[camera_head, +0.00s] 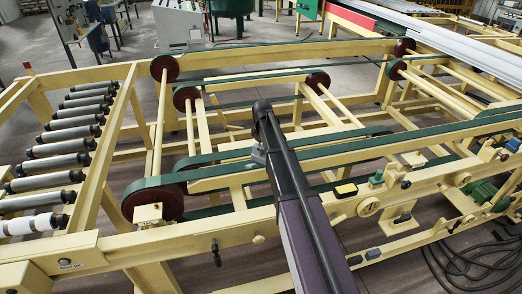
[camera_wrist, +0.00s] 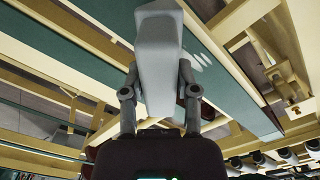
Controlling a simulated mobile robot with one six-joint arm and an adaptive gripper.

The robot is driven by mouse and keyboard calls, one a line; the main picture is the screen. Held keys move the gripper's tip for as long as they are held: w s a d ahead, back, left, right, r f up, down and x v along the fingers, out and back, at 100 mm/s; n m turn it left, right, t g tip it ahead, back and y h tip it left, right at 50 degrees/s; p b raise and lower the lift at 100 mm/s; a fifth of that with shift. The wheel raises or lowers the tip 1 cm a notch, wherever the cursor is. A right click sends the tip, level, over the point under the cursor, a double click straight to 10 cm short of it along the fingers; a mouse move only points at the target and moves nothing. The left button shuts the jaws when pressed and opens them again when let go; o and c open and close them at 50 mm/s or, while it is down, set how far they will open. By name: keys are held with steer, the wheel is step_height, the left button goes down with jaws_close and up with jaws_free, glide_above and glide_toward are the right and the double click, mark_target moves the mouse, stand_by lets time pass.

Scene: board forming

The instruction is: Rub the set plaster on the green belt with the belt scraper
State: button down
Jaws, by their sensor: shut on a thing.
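My gripper (camera_wrist: 160,85) is shut on a pale grey block-like tool, the belt scraper (camera_wrist: 160,48), with one finger on each side. The scraper points away from the wrist. Beyond it in the wrist view a green belt (camera_wrist: 228,88) runs diagonally. Small white patches of plaster (camera_wrist: 199,61) show on the belt just right of the scraper. I cannot tell whether the scraper touches the belt. In the head view my dark arm reaches over the frame, and my gripper (camera_head: 259,154) is small beside the green belts (camera_head: 440,130). The plaster cannot be made out there.
Cream conveyor rails (camera_head: 225,232) and dark red pulleys (camera_head: 164,68) surround the belts. Grey rollers (camera_head: 60,160) lie at the left. A green motor (camera_head: 482,191) and black cables (camera_head: 468,262) are at the lower right. Gaps between the rails show the floor.

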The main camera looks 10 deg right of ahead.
steer(key=shift+d, duration=0.25)
steer(key=shift+w+d, duration=0.1)
steer(key=shift+d, duration=1.75)
steer(key=shift+a+f, duration=0.1)
steer(key=shift+a, duration=0.15)
steer(key=shift+a, duration=1.75)
